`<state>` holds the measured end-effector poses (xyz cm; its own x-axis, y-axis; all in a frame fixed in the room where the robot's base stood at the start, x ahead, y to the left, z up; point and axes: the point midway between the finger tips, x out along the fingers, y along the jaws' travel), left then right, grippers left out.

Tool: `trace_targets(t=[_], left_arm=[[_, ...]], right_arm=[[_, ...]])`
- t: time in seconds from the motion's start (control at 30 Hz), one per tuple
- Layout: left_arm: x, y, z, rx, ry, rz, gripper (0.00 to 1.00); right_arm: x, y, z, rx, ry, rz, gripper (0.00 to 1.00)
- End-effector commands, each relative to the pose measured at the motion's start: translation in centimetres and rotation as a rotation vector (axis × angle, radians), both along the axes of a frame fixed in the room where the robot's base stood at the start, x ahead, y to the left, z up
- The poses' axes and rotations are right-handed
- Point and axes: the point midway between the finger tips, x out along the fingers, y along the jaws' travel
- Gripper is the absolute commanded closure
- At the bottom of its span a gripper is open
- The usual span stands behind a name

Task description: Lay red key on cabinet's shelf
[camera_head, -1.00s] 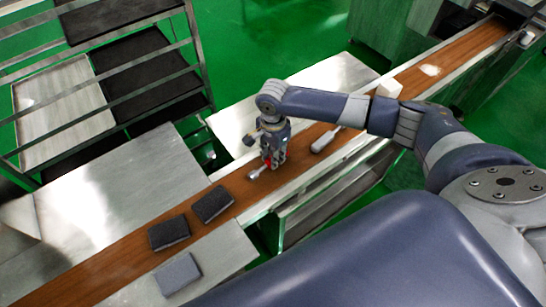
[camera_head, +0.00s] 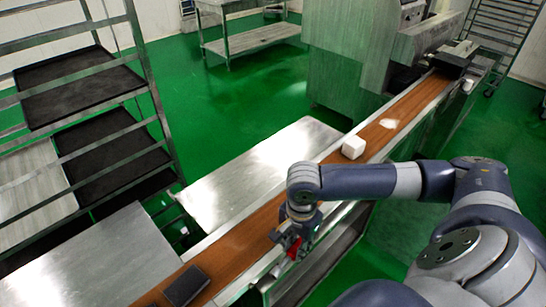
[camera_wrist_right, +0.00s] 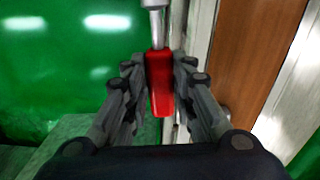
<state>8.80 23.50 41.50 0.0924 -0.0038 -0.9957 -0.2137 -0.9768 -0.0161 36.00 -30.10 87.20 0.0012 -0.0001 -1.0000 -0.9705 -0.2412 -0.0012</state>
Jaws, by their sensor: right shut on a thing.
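The red key (camera_head: 293,248) has a red handle and a metal shaft. My right gripper (camera_head: 297,235) is shut on its red handle, over the near edge of the brown conveyor belt. In the right wrist view the red key (camera_wrist_right: 160,82) sits between the two fingers of the right gripper (camera_wrist_right: 160,95), its metal shaft pointing to the top of the picture. I cannot make out a cabinet or its shelf for certain in these views. My left gripper is not in view.
The brown conveyor belt (camera_head: 236,250) runs from lower left to a machine (camera_head: 362,55) at the upper right. A white block (camera_head: 353,147) and a dark pad (camera_head: 186,286) lie on it. A metal rack with dark trays (camera_head: 75,75) stands left. Green floor is open beyond.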

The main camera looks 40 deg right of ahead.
Motion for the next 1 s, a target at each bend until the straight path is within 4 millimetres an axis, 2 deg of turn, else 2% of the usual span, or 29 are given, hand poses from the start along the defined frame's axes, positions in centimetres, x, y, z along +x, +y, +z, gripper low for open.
trace_targets(t=[0.23, 0.37, 0.47, 0.73, 0.9, 1.0], left_arm=[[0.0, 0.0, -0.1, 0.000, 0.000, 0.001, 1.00], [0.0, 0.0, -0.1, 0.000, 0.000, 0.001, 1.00], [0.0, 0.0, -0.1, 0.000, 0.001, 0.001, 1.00], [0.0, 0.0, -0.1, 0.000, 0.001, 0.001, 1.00], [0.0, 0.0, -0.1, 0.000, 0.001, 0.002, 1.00], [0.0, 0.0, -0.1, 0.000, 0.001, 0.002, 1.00]], right_arm=[[-0.5, -0.1, 0.1, 0.001, 0.000, 0.003, 1.00], [-0.1, 0.8, 0.8, 0.003, -0.004, 0.062, 1.00], [0.6, 2.5, 2.3, 0.006, -0.007, 0.190, 1.00], [2.0, 8.0, 8.7, 0.001, -0.011, 0.768, 1.00], [2.1, 9.9, 12.1, -0.003, -0.006, 1.080, 1.00], [2.0, 10.5, 13.4, -0.003, -0.002, 1.207, 1.00]])
